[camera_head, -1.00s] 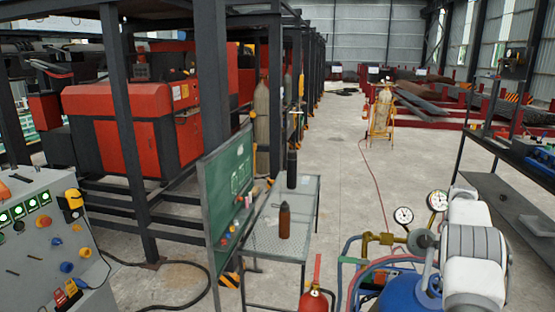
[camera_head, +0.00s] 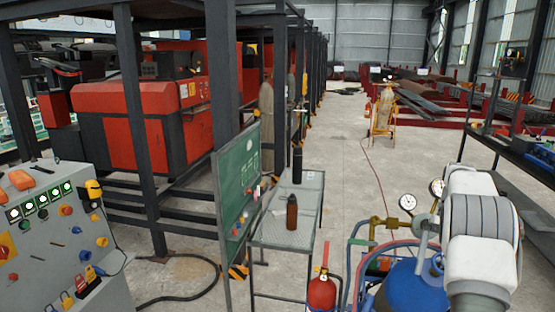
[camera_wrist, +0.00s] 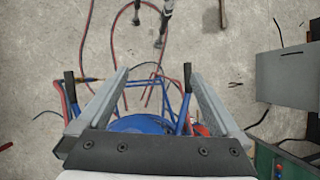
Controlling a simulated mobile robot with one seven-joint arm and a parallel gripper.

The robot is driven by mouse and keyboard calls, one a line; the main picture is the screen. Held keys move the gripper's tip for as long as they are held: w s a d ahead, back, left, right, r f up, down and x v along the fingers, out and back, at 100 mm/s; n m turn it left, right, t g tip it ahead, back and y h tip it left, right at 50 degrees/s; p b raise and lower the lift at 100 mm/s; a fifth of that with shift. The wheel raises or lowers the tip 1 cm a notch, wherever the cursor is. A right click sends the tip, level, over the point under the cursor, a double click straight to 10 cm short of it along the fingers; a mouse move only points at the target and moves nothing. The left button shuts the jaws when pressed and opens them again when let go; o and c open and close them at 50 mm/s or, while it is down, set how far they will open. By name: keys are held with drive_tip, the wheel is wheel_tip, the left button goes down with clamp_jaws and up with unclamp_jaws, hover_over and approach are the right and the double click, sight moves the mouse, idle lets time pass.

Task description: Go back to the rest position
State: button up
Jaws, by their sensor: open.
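My gripper (camera_wrist: 158,74) shows in the wrist view with its two grey fingers spread wide apart and nothing between them. It points down over a blue tank (camera_wrist: 135,124) and the thin tube frame around it, which lie beyond the fingers. I cannot tell the height gap. In the head view my white and grey arm is at the lower right, in front of the blue tank (camera_head: 412,289). My gripper is hidden in that view.
A red extinguisher (camera_head: 321,292) stands beside the tank cart's gauges (camera_head: 408,202). A mesh table (camera_head: 275,232) holds a brown bottle (camera_head: 292,212), next to a green board (camera_head: 238,190). A control panel (camera_head: 60,230) is at left, shelving (camera_head: 515,180) at right.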

drive_tip(key=s+a+r+n+t+h+b, duration=0.1)
drive_tip(key=s+a+r+t+b, duration=0.2)
drive_tip(key=a+r, duration=0.35)
drive_tip(key=s+a+r+n+t+h, duration=0.1)
drive_tip(key=s+a+r+t, duration=0.1)
drive_tip(key=s+a+r, duration=0.5)
drive_tip(key=s+a+f+n+t+b, duration=0.1)
drive_tip(key=s+a+f+t, duration=0.1)
drive_tip(key=s+a+f, duration=0.2)
drive_tip(key=s+a+f+n+t+h+b, duration=0.1)
drive_tip(key=s+a+f+t+b, duration=0.1)
drive_tip(key=s+a, duration=0.5)
drive_tip(key=s+f+t, duration=0.1)
drive_tip(key=s+f, duration=0.1)
drive_tip(key=s, duration=0.1)
drive_tip(key=shift+s+a+f+t, duration=0.15)
drive_tip(key=shift+s+a+t, duration=0.05)
drive_tip(key=shift+a+t, duration=0.15)
drive_tip(key=shift+c, duration=0.2)
